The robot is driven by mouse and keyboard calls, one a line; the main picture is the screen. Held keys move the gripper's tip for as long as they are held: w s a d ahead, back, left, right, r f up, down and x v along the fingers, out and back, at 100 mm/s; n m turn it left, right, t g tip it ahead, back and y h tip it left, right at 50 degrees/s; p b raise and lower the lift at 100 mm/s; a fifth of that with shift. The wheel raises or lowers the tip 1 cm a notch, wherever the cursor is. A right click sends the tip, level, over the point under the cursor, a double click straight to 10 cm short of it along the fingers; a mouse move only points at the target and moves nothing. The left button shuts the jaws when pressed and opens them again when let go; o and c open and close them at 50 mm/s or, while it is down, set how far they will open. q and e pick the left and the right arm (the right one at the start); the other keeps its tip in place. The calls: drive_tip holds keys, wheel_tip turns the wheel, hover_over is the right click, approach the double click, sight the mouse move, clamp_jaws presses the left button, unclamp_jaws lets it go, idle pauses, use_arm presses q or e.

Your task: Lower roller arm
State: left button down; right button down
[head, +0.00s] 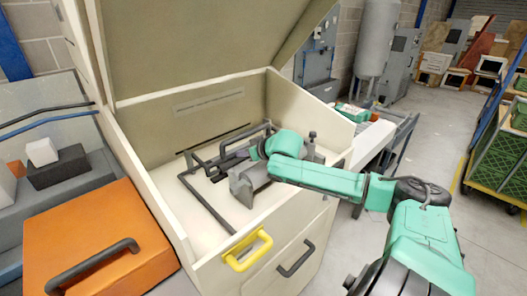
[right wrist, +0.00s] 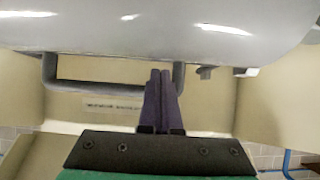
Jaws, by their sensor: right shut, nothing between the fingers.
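A cream machine (head: 218,250) stands open with its lid (head: 190,45) raised. Inside it are dark metal bars (head: 207,208), some bent into loops, that look like the roller arm; which bar belongs to it I cannot tell. My right gripper (head: 217,166) reaches into the machine among these bars, and my arm hides part of them. In the right wrist view its two fingers (right wrist: 161,98) are together and empty. A dark looped bar (right wrist: 110,88) shows beside them there; contact is unclear. A smooth grey rounded surface (right wrist: 150,32) fills the top of that view, perhaps the roller. My left gripper is out of view.
The machine's front has a yellow handle (head: 247,250) and a dark handle (head: 296,259). An orange box (head: 90,232) with a dark handle stands at left. A yellow-edged cart with green crates (head: 503,150) is at right. The floor between (head: 430,140) is clear.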

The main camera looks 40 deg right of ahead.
sight(264, 172)
drive_tip(key=s, duration=0.3)
drive_tip(key=s+r+p, duration=0.1)
drive_tip(key=s, duration=0.5)
drive_tip(key=shift+a+r+p, duration=0.15)
drive_tip(key=shift+r+p, duration=0.1)
drive_tip(key=shift+p, duration=0.05)
drive_tip(key=shift+s+r, duration=0.1)
drive_tip(key=shift+s, duration=0.35)
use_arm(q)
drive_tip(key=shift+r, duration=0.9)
use_arm(e)
drive_tip(key=shift+w, duration=0.1)
drive_tip(key=shift+w, duration=0.1)
